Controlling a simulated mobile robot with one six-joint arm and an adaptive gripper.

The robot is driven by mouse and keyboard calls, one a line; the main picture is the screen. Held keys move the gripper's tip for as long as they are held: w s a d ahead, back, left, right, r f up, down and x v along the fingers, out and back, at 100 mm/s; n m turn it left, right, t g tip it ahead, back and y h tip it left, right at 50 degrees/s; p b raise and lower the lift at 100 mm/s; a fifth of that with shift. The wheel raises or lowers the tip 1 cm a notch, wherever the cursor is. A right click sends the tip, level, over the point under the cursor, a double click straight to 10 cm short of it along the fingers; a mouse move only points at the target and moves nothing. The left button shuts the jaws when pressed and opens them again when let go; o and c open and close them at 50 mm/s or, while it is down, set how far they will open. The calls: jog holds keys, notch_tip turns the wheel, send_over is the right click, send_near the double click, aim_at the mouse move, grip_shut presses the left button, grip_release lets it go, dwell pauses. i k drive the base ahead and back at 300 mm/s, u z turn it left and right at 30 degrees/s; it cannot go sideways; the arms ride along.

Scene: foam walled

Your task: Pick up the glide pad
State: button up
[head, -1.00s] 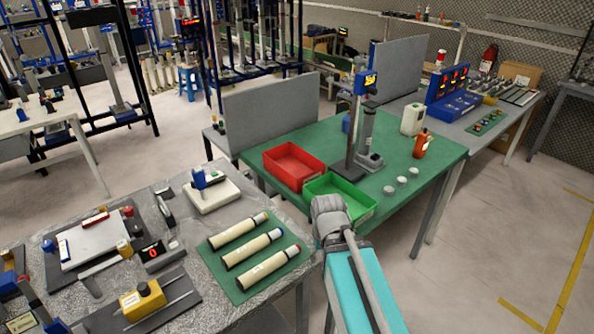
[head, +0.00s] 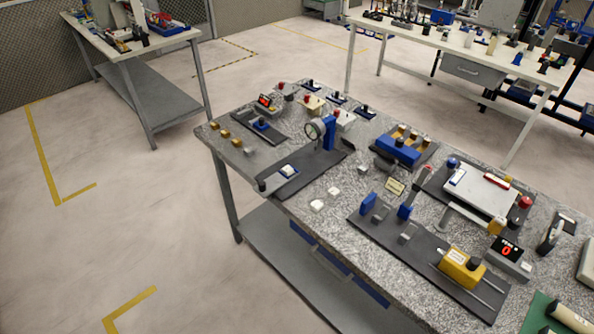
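I cannot tell for sure which thing is the glide pad. Small whitish blocks (head: 317,206) lie on the speckled grey bench (head: 300,235) near its front edge, in front of a small label card (head: 395,186). My gripper is not in the current head view.
A dark fixture plate with blue blocks and a yellow unit (head: 462,268) fills the bench's right front. A blue block with brass parts (head: 398,149) stands behind. Another bench (head: 130,40) is at upper left, a white table (head: 450,45) behind. The left floor is clear.

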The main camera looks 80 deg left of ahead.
aim_at(287, 170)
jog(key=z, duration=0.6)
jog(key=k, duration=1.45)
jog(key=u, duration=1.75)
